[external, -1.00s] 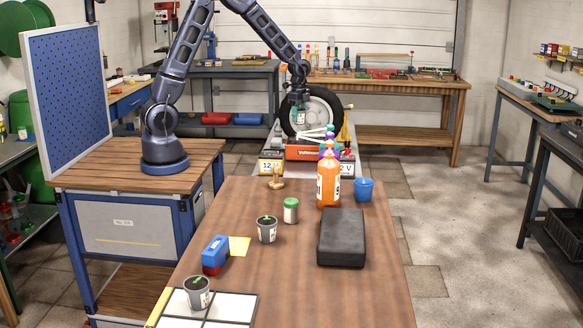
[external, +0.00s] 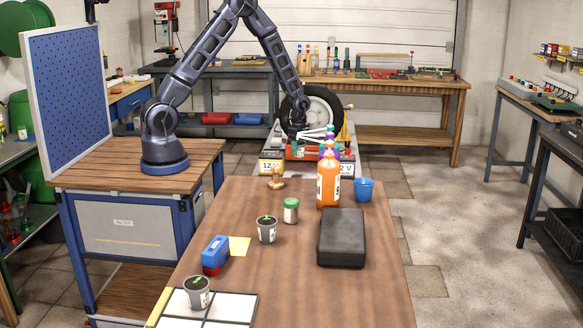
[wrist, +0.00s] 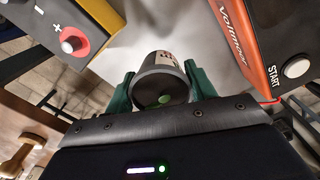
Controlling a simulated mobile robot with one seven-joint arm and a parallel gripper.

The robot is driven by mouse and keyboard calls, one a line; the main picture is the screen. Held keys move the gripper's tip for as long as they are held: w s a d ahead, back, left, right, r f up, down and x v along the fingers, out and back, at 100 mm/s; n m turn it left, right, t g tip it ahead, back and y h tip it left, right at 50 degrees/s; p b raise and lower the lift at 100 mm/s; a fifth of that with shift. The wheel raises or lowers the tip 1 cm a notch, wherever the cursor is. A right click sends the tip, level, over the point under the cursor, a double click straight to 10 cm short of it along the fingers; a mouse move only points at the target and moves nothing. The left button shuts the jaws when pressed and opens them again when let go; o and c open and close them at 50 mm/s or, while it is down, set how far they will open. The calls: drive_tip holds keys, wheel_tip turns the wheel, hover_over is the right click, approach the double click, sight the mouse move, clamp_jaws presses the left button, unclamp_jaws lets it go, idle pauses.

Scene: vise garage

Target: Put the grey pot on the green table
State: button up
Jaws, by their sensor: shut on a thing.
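My gripper (external: 300,140) is low over the cart behind the wooden table. In the wrist view its green fingers (wrist: 161,86) are shut on a grey pot (wrist: 160,62) with a label and a bit of green inside. The pot is between a voltmeter box and a battery charger, above a pale surface; I cannot tell whether it touches it. Two similar dark grey pots with green sprouts stand on the wooden table, one near the middle (external: 267,231) and one at the front left (external: 197,294). No table shows as plainly green.
The wooden table (external: 290,290) also holds an orange bottle (external: 328,182), blue cup (external: 364,189), black case (external: 341,238), green-lidded jar (external: 291,212) and blue-red box (external: 215,254). The orange-edged voltmeter (wrist: 236,40) and charger (wrist: 70,42) flank the pot closely.

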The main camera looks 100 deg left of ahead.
drive_tip(key=shift+f, duration=3.15)
drive_tip(key=shift+f, duration=0.1)
drive_tip(key=o, duration=1)
drive_tip(key=shift+o, duration=0.2)
